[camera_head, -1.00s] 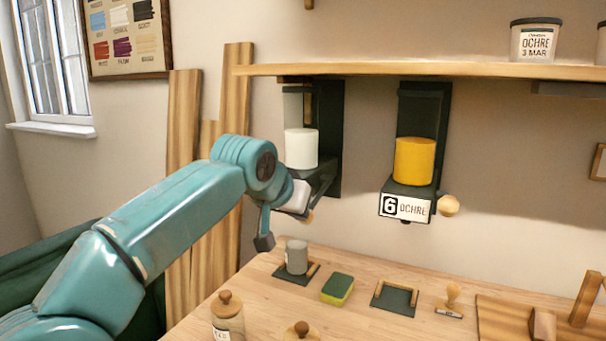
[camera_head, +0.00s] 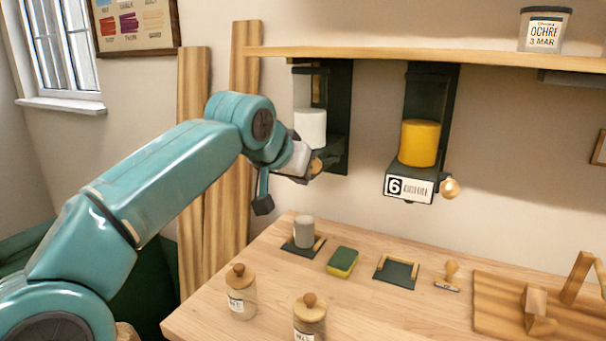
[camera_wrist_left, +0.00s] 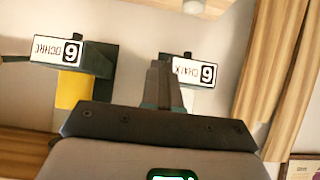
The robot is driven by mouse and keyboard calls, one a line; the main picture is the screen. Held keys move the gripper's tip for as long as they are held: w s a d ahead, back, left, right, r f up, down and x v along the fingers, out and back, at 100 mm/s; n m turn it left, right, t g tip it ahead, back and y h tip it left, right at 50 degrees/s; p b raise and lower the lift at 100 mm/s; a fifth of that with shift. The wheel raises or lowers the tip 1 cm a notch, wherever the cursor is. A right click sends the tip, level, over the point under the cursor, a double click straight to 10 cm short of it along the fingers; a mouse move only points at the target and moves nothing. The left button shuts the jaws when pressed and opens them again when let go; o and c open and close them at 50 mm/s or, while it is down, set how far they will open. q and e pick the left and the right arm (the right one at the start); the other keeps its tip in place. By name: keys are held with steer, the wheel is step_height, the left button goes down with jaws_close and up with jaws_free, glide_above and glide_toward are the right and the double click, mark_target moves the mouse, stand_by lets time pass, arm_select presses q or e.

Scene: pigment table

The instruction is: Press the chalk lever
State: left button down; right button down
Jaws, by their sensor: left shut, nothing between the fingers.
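The chalk dispenser hangs under the shelf, with a white cylinder (camera_head: 310,127) on its dark bracket. In the left wrist view, which is upside down, its label with 6 and CHALK (camera_wrist_left: 193,71) shows beside my fingers. My left gripper (camera_head: 326,163) is at the front of this dispenser, partly covering its lower part. A rounded wooden piece (camera_head: 317,166), likely the lever's knob, shows at the fingers; I cannot tell whether they touch. The gripper is shut and empty; its fingers (camera_wrist_left: 163,84) point towards the wall. My right gripper is not in view.
The ochre dispenser (camera_head: 409,183), with its own wooden knob (camera_head: 450,187), hangs to the right. Below, the table holds a grey cup (camera_head: 303,232), a sponge (camera_head: 342,262), a dark cradle (camera_head: 397,272), a stamp (camera_head: 449,276) and lidded jars (camera_head: 241,296). Planks (camera_head: 244,150) lean behind my arm.

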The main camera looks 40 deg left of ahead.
arm_select(q)
steer(key=p+v, duration=0.1)
steer(key=v, duration=0.7)
steer(key=shift+w+r, duration=0.2)
steer(key=shift+r, duration=0.1)
stand_by(0.5)
